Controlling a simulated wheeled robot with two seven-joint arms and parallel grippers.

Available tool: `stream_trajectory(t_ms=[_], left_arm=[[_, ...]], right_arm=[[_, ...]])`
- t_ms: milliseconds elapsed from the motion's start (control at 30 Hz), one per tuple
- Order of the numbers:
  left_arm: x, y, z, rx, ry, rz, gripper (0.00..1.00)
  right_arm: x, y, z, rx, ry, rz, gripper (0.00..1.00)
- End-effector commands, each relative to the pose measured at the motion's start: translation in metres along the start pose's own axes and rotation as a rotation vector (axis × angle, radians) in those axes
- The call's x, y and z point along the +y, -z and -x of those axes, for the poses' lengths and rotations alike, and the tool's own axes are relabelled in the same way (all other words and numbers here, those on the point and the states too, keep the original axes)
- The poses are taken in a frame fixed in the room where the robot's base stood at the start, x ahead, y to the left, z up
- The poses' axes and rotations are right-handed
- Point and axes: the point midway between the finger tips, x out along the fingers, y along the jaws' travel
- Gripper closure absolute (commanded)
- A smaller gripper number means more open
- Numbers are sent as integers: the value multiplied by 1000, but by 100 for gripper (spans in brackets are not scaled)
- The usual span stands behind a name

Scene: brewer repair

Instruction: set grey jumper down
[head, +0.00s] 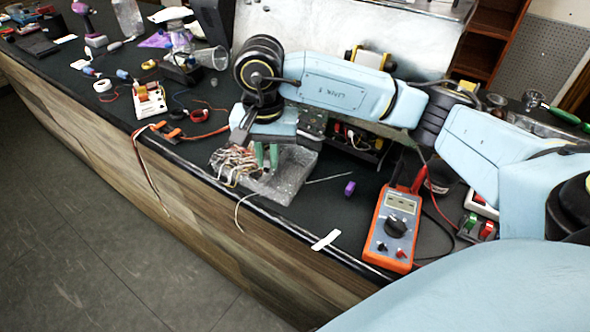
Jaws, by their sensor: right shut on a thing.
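My right gripper (240,136) reaches in from the right, its fingers pointing down at the counter's front edge. It is shut on a thin thing, seemingly the grey jumper, whose outline I cannot separate from the wires below. A tangle of pale and brown wires (232,165) lies just under the fingertips, at the left end of a crumpled clear plastic bag (285,177). One pale strand (238,212) curls from there over the counter edge. I cannot tell whether the held thing touches the tangle. My left gripper is not in view.
An orange multimeter (394,225) lies on the dark counter (290,222), with a purple piece (350,188) and a white label (326,240) nearby. An orange-handled tool (168,132) and a white block (149,101) are to the left.

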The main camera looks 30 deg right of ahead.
Motion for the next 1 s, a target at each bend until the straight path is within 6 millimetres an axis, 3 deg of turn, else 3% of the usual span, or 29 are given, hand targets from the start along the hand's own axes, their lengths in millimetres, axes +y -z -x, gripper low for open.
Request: stream_trajectory(t_ms=[400, 600, 867, 1000], left_arm=[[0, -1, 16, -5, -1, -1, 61], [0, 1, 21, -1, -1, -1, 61], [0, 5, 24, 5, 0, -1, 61], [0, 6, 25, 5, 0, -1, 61]], right_arm=[[16, 42, 6, 1, 0, -1170, 100], [27, 57, 6, 2, -11, -1654, 100], [34, 66, 3, 6, -20, -1964, 100], [36, 66, -19, 7, -26, -1993, 100]])
